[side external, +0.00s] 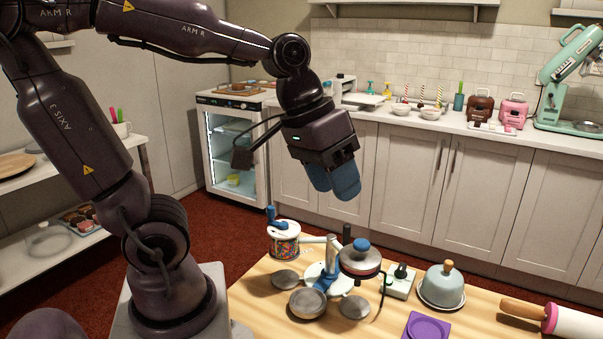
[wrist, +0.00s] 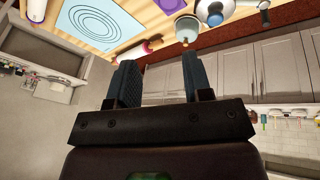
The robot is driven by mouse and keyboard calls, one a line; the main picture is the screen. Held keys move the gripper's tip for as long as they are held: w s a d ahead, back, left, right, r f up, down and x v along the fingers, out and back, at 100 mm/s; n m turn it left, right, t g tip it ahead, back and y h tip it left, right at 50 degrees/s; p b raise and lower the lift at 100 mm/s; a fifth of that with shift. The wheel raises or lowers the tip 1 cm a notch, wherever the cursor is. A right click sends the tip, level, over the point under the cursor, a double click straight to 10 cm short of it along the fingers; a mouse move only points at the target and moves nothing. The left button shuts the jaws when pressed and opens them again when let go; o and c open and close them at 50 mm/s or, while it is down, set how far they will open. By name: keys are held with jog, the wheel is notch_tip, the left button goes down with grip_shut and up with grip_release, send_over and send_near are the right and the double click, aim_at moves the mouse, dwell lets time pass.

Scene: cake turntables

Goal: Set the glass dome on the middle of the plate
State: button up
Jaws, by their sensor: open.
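The glass dome (side external: 442,290), pale grey-blue and rounded with a wooden knob on top, stands upright on the table right of centre. It also shows in the wrist view (wrist: 187,29). Left of it is a turntable device with several grey round plates, among them a front plate (side external: 307,303) and a raised one (side external: 360,262) with a blue knob. I cannot tell which is the task's plate. My gripper (side external: 336,182) is open and empty, high above the table's back edge and up-left of the dome. Its two blue fingers are apart in the wrist view (wrist: 158,75).
A control box (side external: 400,282) with a dark knob stands between turntable and dome. A jar of sprinkles (side external: 285,241) is at the left. A purple square (side external: 427,327) and a rolling pin (side external: 560,318) lie on the wooden table (side external: 257,300). The air around my gripper is clear.

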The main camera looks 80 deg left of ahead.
jog(key=s+m, duration=0.1)
jog(key=s+m+t+y, duration=0.1)
jog(key=s, duration=0.1)
jog(key=s+a+m, duration=0.1)
jog(key=shift+s+r+y, duration=0.15)
jog(key=shift+r+y, duration=0.15)
jog(key=shift+r, duration=0.05)
dwell(0.9)
